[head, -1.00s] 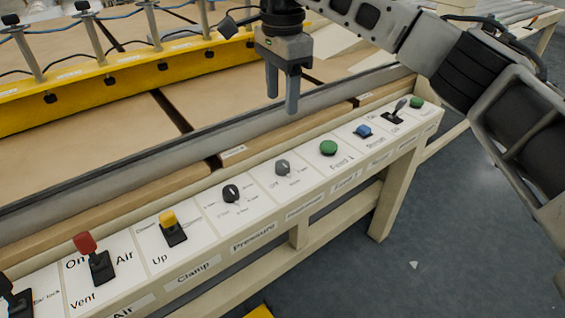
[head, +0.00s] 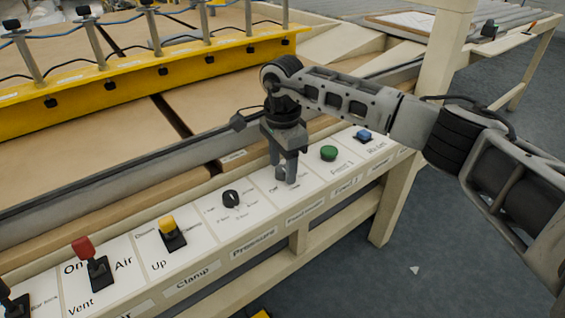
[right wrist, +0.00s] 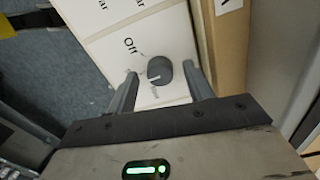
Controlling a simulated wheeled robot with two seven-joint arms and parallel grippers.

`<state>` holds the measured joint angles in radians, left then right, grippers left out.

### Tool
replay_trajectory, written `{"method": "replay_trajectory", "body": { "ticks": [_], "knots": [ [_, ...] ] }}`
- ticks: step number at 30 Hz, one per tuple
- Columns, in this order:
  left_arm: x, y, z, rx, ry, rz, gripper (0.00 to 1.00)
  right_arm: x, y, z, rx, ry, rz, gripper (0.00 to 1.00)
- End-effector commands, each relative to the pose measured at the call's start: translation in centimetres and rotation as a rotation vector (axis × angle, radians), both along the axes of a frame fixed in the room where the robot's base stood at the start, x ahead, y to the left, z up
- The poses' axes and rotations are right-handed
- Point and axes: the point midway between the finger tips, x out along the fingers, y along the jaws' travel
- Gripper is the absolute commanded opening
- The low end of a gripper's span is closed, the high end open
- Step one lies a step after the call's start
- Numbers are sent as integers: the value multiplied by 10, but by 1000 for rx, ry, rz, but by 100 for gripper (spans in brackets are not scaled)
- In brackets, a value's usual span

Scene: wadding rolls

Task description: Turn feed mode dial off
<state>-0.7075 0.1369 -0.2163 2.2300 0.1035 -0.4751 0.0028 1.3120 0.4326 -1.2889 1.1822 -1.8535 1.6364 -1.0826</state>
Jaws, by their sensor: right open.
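The feed mode dial is a dark grey round knob (right wrist: 160,72) on a white panel plate, seen in the right wrist view. My right gripper (head: 286,174) is open and points down at the dial's plate in the head view. In the right wrist view its two fingers stand on either side of the dial, with gaps showing. Whether they touch it I cannot tell. In the head view the fingers largely hide the dial. My left gripper is not in view.
Beside the dial are a black pressure dial (head: 231,198) and a green button (head: 328,153). Further along are a blue button (head: 364,136), a yellow switch (head: 168,224) and a red switch (head: 83,247). A grey rail (head: 130,166) runs behind the panel.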

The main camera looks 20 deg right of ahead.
Motion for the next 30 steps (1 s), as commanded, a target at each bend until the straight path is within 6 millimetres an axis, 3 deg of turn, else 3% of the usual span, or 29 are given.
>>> {"method": "replay_trajectory", "body": {
  "ticks": [8, 13, 23, 30],
  "knots": [
    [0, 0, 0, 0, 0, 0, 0, 0, 0, -2, 0, 0, 0, 52],
    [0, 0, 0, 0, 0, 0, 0, 0, 0, -2, 0, 0, 0, 7],
    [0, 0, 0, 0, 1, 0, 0, 0, 0, -1, 0, 0, -27, 7],
    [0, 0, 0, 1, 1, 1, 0, 0, 0, -1, 1, 0, -147, 7]
  ]
}}
